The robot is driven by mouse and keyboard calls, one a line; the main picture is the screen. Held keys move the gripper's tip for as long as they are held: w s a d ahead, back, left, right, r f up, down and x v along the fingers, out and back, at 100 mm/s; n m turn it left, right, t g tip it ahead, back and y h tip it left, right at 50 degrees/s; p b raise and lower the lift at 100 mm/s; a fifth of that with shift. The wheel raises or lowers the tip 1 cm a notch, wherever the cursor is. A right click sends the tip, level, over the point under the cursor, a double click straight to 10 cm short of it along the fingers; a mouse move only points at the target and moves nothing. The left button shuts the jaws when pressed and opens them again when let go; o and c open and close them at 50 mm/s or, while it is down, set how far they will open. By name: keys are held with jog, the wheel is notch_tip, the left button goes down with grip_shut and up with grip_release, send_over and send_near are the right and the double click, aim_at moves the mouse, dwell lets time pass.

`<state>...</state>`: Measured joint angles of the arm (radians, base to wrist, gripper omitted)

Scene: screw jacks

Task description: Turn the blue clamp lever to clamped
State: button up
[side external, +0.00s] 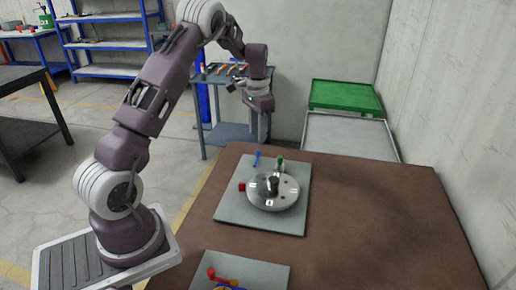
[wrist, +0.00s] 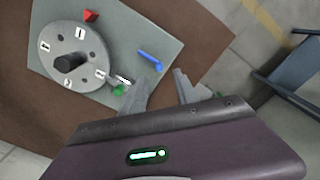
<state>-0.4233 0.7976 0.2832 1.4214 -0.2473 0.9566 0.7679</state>
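The blue clamp lever (side external: 257,157) stands near the back left corner of a grey plate (side external: 232,214) on the brown table. In the wrist view the blue lever (wrist: 150,56) lies just beyond my fingertips, apart from them. Beside it on the plate is a round metal dial (side external: 272,201) with a dark central knob and white number labels; the dial also shows in the wrist view (wrist: 48,62). My gripper (side external: 261,136) is raised above and behind the plate. Its fingers are apart and empty in the wrist view (wrist: 155,86). The lever's base is hard to make out.
A red block (side external: 242,187) and a green knob (side external: 280,160) sit beside the dial. A second grey plate (side external: 262,270) with red, yellow and blue parts is at the table's front. The right part of the brown table (side external: 390,215) is clear.

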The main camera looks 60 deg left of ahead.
aim_at(258, 150)
notch_tip(258, 150, down, 7)
jog(key=shift+r, duration=0.1)
grip_shut()
